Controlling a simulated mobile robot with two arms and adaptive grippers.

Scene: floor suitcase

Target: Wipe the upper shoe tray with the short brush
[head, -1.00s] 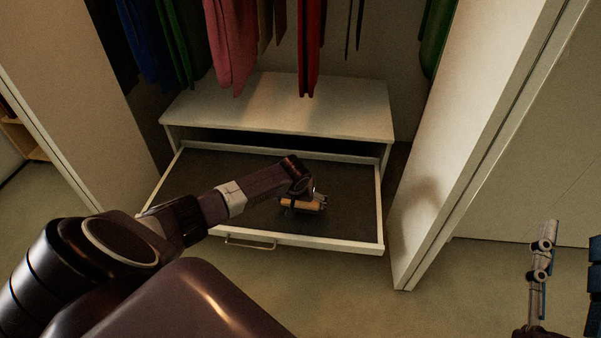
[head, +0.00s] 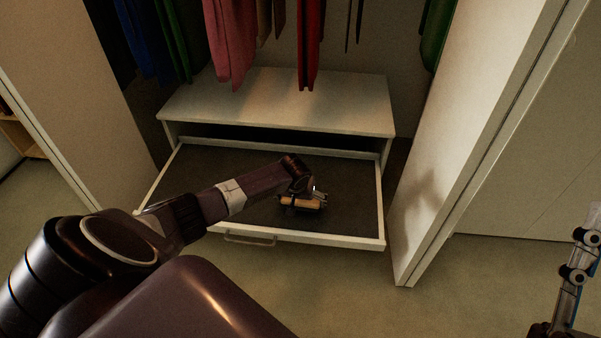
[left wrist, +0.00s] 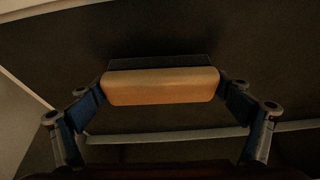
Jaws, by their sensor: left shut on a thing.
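The upper shoe tray (head: 225,172) is a pulled-out drawer with a dark bottom and a pale rim, under the hanging clothes. My left gripper (head: 301,199) is over the tray, shut on the short brush (head: 302,203). The brush has a light wooden back and a dark lower part. In the left wrist view the brush (left wrist: 160,87) sits crosswise between the two fingers, close to the dark tray bottom (left wrist: 215,35). I cannot tell whether its bristles touch the bottom. Part of my right gripper (head: 577,262) shows at the right edge, away from the tray.
A white shelf (head: 280,103) stands behind and above the tray, with clothes (head: 231,45) hanging over it. Tall pale panels flank the tray, the right one (head: 455,125) close to its side. A handle (head: 250,240) is on the tray's front. The floor before it is clear.

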